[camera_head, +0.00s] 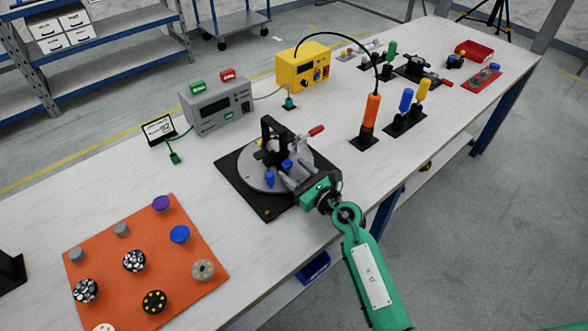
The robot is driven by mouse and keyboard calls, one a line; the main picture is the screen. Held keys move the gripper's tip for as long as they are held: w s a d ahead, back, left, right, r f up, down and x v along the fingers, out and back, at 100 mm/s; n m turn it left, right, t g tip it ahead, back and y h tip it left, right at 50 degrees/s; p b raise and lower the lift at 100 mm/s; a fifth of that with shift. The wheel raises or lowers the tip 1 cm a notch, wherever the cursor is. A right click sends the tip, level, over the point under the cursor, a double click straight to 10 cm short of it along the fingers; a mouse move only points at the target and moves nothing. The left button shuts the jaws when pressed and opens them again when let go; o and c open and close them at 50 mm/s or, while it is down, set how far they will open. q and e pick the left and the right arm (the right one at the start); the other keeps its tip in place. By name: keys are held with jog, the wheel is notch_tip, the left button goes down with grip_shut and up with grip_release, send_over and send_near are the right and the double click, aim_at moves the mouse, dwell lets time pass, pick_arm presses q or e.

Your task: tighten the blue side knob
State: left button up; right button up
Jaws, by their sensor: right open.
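A fixture with a round grey plate (247,171) and a black upright bracket stands on a black square base (231,166) at the middle of the table. One blue knob (270,179) is at the plate's near side, and a second blue knob (287,164) sits a little farther back to the right. A red-tipped lever (316,131) sticks out to the right. My right gripper (287,179) is open and reaches over the plate's right edge, close beside the blue knobs. Whether it touches either cannot be told. My left gripper is out of view.
An orange mat (113,257) with several round knobs lies at the near left. A grey box (215,106), a yellow box (303,66) and an orange-handled tool (371,112) stand behind and to the right.

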jog(key=shift+w+a, duration=0.25)
jog(key=shift+w, duration=0.05)
jog(key=shift+c, duration=0.4)
jog(key=c, duration=0.9)
jog(key=shift+r+p, duration=0.15)
jog(key=shift+p, duration=0.25)
jog(key=m+p, duration=0.3)
jog(key=m, duration=0.1)
jog(key=shift+p, duration=0.4)
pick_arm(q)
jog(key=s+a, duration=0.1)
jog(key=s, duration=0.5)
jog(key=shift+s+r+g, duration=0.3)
pick_arm(e)
jog(key=shift+m, duration=0.9)
jog(key=o, duration=1)
